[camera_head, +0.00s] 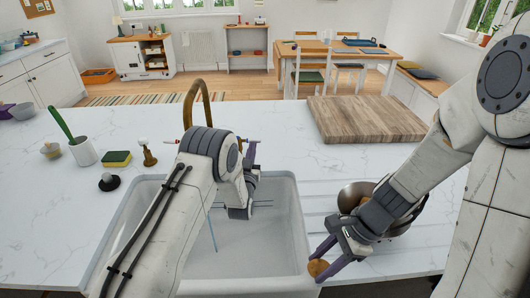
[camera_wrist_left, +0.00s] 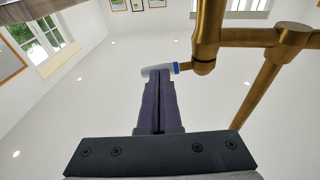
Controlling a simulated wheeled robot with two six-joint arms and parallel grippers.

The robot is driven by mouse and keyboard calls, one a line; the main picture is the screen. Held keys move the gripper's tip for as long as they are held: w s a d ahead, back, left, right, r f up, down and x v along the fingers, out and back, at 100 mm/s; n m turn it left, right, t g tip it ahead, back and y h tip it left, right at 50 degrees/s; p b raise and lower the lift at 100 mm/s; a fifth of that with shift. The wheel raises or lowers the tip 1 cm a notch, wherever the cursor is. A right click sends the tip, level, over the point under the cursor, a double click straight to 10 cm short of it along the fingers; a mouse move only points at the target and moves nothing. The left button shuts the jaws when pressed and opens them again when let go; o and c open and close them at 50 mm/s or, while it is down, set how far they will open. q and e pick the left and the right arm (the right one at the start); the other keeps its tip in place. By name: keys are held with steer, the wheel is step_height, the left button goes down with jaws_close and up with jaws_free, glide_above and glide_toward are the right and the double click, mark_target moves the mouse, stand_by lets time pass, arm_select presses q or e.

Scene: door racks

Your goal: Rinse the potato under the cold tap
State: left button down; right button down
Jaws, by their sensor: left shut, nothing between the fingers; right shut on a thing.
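The potato (camera_head: 318,267) is brown and held low at the front right edge of the sink (camera_head: 296,225). My right gripper (camera_head: 322,262) is shut on it. The brass tap (camera_head: 196,95) stands behind the sink, its spout end hidden by my left arm. My left gripper (camera_head: 251,150) is shut and empty at the tap's right side. In the left wrist view its closed fingertips (camera_wrist_left: 158,75) overlap the white lever with a blue band (camera_wrist_left: 160,69); contact is unclear. A thin bluish line (camera_head: 212,228), apparently running water, drops into the sink.
A metal bowl (camera_head: 352,196) stands right of the sink, partly behind my right gripper. A wooden board (camera_head: 365,118) lies behind it. A sponge (camera_head: 117,159), a brush in a white pot (camera_head: 83,152) and a black-based stopper (camera_head: 109,182) stand left of the sink.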

arm_select(q)
steer(key=shift+w+f+b, duration=0.15)
steer(key=shift+f+b, duration=0.05)
steer(key=shift+b, duration=0.2)
arm_select(e)
steer(key=shift+d+f, duration=0.2)
steer(key=shift+f, duration=0.55)
arm_select(q)
steer(key=shift+w+d+b, duration=0.1)
steer(key=shift+w+b, duration=0.1)
steer(key=shift+b, duration=0.5)
arm_select(e)
steer(key=shift+a+f, duration=0.1)
steer(key=shift+f, duration=0.6)
arm_select(q)
steer(key=shift+w+d+r+b, duration=0.15)
steer(key=shift+d+b, duration=0.1)
steer(key=shift+b, duration=0.15)
arm_select(e)
steer(key=shift+f, duration=0.4)
steer(key=shift+s, duration=0.1)
arm_select(q)
steer(key=shift+r, duration=0.1)
arm_select(e)
steer(key=shift+f, duration=0.1)
